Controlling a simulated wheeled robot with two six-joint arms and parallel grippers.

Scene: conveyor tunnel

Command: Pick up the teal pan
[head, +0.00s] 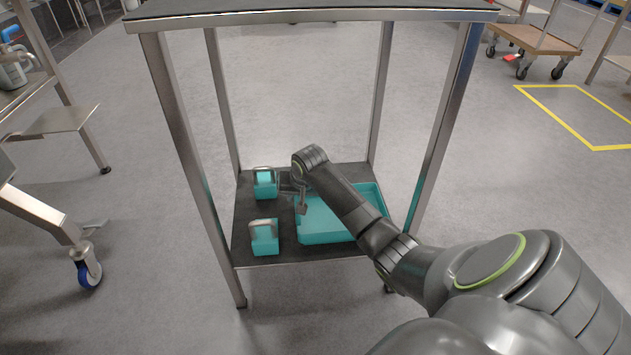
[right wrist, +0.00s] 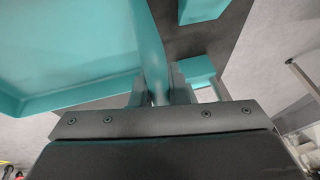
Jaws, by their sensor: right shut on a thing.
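The teal pan (head: 320,225) is a wide, shallow tray at the right of the lower shelf, partly hidden by my right arm. It fills the left of the right wrist view (right wrist: 65,45). My right gripper (head: 300,203) is at the pan's left edge, with its fingers on both sides of the pan's wall. In the right wrist view the gripper (right wrist: 158,92) is shut on that wall. I cannot tell whether the pan rests on the shelf or is slightly raised. My left gripper is not in view.
Two small teal containers with metal tops, a rear one (head: 265,190) and a front one (head: 264,245), stand left of the pan on the dark lower shelf (head: 243,215). Metal posts (head: 185,140) and a top shelf (head: 310,12) enclose the space. Open floor surrounds the rack.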

